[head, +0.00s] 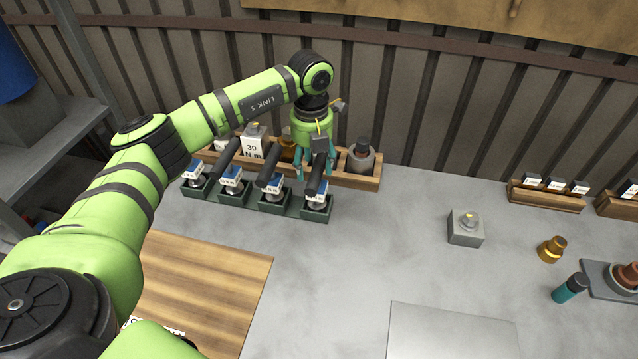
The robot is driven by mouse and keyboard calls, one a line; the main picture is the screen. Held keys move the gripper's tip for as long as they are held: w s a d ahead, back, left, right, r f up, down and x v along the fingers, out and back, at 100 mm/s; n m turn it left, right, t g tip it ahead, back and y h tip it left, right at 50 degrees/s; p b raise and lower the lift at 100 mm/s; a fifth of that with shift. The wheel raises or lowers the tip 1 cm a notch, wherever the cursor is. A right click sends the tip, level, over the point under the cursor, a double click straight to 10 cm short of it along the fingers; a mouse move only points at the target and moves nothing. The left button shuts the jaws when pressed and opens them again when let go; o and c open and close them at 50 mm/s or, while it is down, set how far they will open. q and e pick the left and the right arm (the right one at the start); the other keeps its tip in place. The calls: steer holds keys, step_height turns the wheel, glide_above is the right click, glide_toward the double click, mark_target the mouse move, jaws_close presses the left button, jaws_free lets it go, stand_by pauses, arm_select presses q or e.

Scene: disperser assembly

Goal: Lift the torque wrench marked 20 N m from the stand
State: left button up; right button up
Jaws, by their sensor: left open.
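Several torque wrenches with black handles and small white-and-blue labels stand in a row in a dark green stand (271,207). The labels are too small to read, so I cannot tell which wrench is marked 20 N m. My left gripper (316,172) is open, pointing down at the rightmost wrench (317,187). Its teal fingers are around or just above that wrench's black handle; I cannot tell whether they touch it. The upper end of the handle is partly hidden by the gripper. My right gripper is not in view.
The table's middle is clear.

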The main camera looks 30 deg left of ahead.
arm_select(q)
steer(key=f, duration=0.1)
steer(key=f+p, duration=0.1)
steer(key=f, duration=0.1)
steer(key=shift+s+d+f+p, duration=0.1)
steer(key=shift+d+f+p, duration=0.2)
steer(key=shift+p, duration=0.05)
steer(key=shift+f, duration=0.4)
jaws_close()
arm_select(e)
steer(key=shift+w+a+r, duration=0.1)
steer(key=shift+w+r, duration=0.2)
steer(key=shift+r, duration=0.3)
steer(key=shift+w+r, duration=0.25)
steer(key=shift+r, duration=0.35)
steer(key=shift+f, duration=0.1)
